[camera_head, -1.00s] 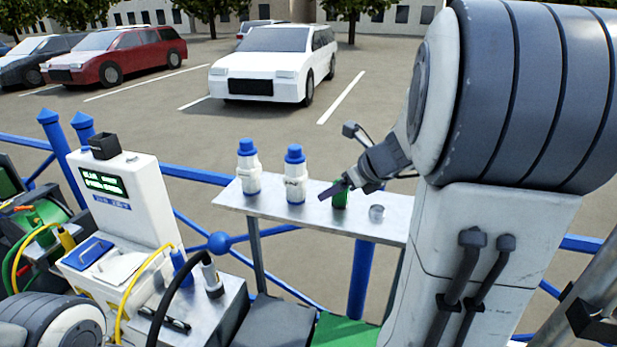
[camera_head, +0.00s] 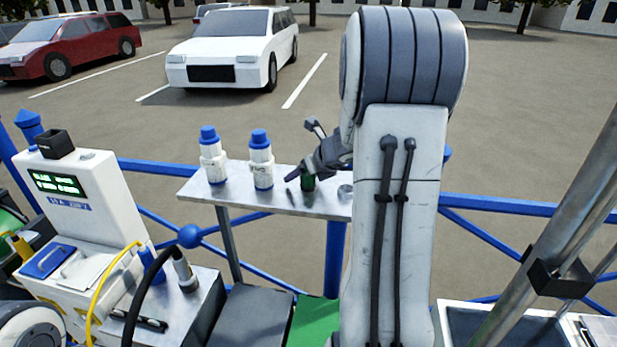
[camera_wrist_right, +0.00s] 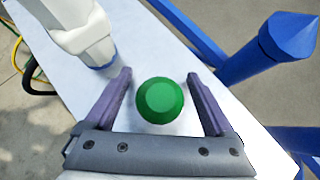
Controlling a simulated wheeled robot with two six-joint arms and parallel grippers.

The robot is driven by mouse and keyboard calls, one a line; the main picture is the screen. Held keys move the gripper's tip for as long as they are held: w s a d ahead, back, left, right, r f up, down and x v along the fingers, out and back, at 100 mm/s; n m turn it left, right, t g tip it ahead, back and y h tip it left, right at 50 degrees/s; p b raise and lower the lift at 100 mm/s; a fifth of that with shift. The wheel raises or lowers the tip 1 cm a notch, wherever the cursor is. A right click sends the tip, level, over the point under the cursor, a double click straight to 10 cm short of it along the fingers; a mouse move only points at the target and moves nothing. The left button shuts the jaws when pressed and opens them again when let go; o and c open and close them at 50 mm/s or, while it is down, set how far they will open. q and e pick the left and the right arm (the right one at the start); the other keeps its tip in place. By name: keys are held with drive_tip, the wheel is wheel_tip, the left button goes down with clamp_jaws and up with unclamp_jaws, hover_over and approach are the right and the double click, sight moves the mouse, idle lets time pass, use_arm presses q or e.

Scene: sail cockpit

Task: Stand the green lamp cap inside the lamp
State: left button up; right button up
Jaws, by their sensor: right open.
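The green lamp cap (camera_wrist_right: 160,100) stands on the narrow pale shelf (camera_wrist_right: 110,155). In the head view, the cap (camera_head: 308,184) is partly hidden by my right gripper (camera_head: 298,177). In the right wrist view, my right gripper (camera_wrist_right: 159,76) is open, with one finger on each side of the cap and gaps visible on both sides. I cannot tell for certain which thing is the lamp. My left gripper is out of view.
Two white bottles with blue caps, the left one (camera_head: 212,155) and the right one (camera_head: 260,160), stand left of the cap. A white instrument with a green display (camera_head: 57,184) and cables is at left. A blue rail (camera_head: 500,205) runs behind.

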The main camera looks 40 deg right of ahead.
drive_tip(key=shift+w, duration=0.1)
clamp_jaws()
drive_tip(key=shift+r, duration=0.55)
wheel_tip(320, 180, up, 3)
drive_tip(key=shift+f+p, duration=0.1)
drive_tip(key=shift+p, duration=0.75)
drive_tip(key=s+d+r+b, duration=0.1)
drive_tip(key=s+d+r, duration=0.3)
drive_tip(key=s+r, duration=0.3)
drive_tip(key=shift+s, duration=2.15)
